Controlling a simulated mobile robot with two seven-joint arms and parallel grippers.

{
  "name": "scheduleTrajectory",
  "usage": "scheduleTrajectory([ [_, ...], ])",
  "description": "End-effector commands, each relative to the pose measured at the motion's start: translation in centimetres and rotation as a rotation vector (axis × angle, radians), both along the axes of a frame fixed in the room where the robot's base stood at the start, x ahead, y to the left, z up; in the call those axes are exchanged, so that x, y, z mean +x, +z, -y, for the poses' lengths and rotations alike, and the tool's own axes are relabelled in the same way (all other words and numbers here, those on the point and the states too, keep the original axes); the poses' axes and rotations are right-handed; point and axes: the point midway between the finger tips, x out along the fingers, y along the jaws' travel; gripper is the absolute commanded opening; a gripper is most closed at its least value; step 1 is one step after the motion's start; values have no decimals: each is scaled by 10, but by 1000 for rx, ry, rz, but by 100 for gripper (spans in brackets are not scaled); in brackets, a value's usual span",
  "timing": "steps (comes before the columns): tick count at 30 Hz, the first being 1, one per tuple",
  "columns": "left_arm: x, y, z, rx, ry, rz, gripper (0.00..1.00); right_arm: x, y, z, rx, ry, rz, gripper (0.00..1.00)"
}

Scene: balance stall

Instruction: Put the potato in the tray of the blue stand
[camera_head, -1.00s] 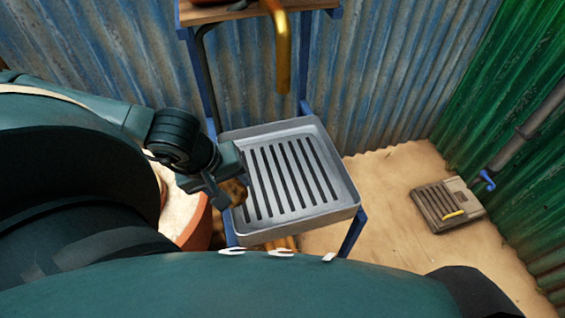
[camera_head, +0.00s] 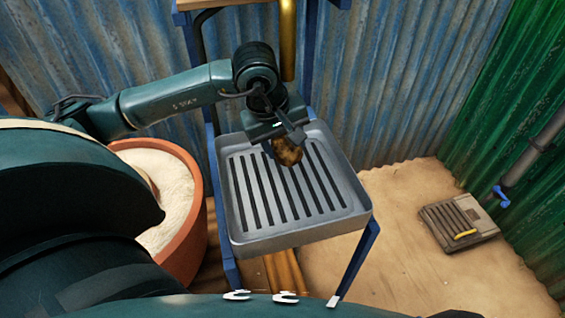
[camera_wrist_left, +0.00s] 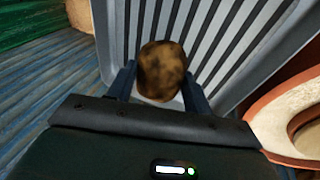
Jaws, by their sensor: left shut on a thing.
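The brown, mottled potato (camera_head: 287,152) is between the fingers of my left gripper (camera_head: 285,146), which is shut on it. The gripper is over the far part of the grey slatted tray (camera_head: 345,212) of the blue stand (camera_head: 358,262). In the left wrist view the potato (camera_wrist_left: 162,70) sits between the two fingertips, with the tray's slats (camera_wrist_left: 215,35) behind it. I cannot tell whether the potato touches the slats. My right gripper is not in view.
A terracotta pot (camera_head: 190,245) with pale contents stands left of the tray. A brass pipe (camera_head: 287,40) hangs behind the gripper. A slatted drain (camera_head: 455,222) lies on the sandy floor at right. Corrugated walls close off the back and right.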

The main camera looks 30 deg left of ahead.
Motion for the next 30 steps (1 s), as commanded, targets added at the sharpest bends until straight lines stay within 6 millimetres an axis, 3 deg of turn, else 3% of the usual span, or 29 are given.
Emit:
scheduleTrajectory([
  [1,-4,-14,-1,3,0,-12,26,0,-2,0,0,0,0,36],
  [3,-4,-23,-1,4,1,-11,26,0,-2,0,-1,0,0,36],
  [11,-4,-43,-1,2,1,-8,26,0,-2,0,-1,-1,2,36],
  [16,-4,-66,-2,3,2,-9,26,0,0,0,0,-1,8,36],
  [27,-4,-73,-2,3,1,-4,26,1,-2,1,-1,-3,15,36],
  [28,-4,-73,-2,3,2,-5,51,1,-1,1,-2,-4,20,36],
  [30,-4,-71,-2,3,2,-5,57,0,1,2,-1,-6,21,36],
])
